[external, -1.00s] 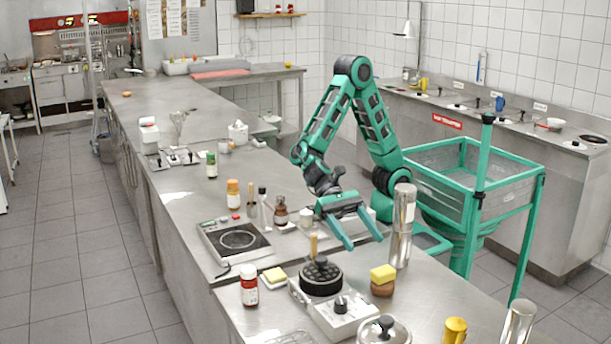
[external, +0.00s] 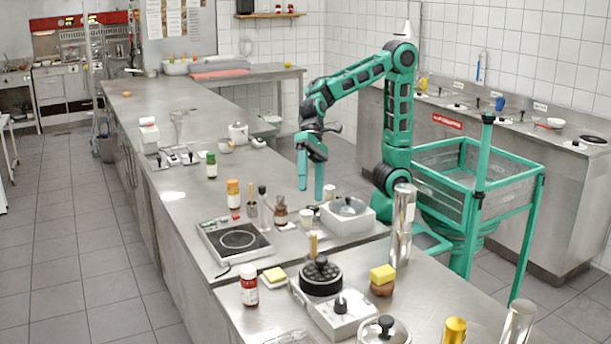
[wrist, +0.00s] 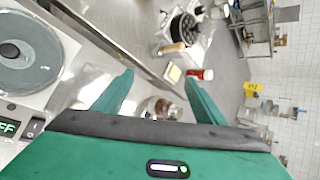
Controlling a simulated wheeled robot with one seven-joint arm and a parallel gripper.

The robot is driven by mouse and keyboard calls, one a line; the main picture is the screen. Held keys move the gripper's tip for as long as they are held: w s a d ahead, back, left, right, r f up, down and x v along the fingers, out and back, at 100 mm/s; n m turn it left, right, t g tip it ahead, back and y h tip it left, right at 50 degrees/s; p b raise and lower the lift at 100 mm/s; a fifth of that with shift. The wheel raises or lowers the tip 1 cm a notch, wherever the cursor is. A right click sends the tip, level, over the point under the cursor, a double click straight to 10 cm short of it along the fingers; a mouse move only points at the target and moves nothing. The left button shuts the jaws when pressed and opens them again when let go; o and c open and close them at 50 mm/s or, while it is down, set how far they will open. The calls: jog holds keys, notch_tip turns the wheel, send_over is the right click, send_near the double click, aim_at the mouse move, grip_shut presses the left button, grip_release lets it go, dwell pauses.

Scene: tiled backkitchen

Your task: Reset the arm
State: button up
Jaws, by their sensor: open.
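My gripper (external: 311,190) hangs from the raised, bent arm above the steel counter (external: 185,214), fingers pointing down. Its two green fingers are apart with nothing held between them. In the wrist view the open fingers (wrist: 158,98) frame the counter and small items beyond. Below the gripper in the external view stand a brown-capped jar (external: 280,213) and a white unit with a round metal lid (external: 348,207). The gripper appears clear of them, though its exact height is hard to tell.
A green-framed cart (external: 530,165) stands at right. The counter's far left stretch has open space.

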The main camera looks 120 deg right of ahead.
jog(key=s+d+f+g+h, duration=0.1)
jog(key=s+d+f+h, duration=0.15)
jog(key=d, duration=0.45)
jog(key=s+d+f+h, duration=0.1)
jog(key=d+f+h, duration=0.1)
jog(key=d+f, duration=0.35)
jog(key=s+d+g, duration=0.1)
jog(key=s+d, duration=0.4)
jog(key=s+d+f+g+h, duration=0.1)
jog(key=s+d+g, duration=0.1)
jog(key=s+d, duration=0.4)
jog(key=s+d+n+g+h, duration=0.1)
jog(key=s+d+g, duration=0.1)
jog(key=s+d, duration=0.3)
jog(key=shift+s+d+f, duration=0.35)
jog(key=shift+d, duration=0.1)
jog(key=shift+n+g, duration=0.3)
jog(key=shift+g, duration=0.2)
jog(key=s, duration=0.2)
jog(key=s+d, duration=0.1)
jog(key=s, duration=0.2)
jog(key=shift+s+d, duration=0.1)
jog(key=shift+s, duration=0.1)
jog(key=shift+s+a+f+n+t+h, duration=0.25)
jog(key=shift+s+a+f+n+t, duration=0.45)
jog(key=shift+n, duration=0.25)
jog(key=shift+s+a+f+n+t+h, duration=0.2)
jog(key=shift+s+a+f+n+t, duration=0.25)
jog(key=shift+s+a+n, duration=0.35)
jog(key=shift+d, duration=0.15)
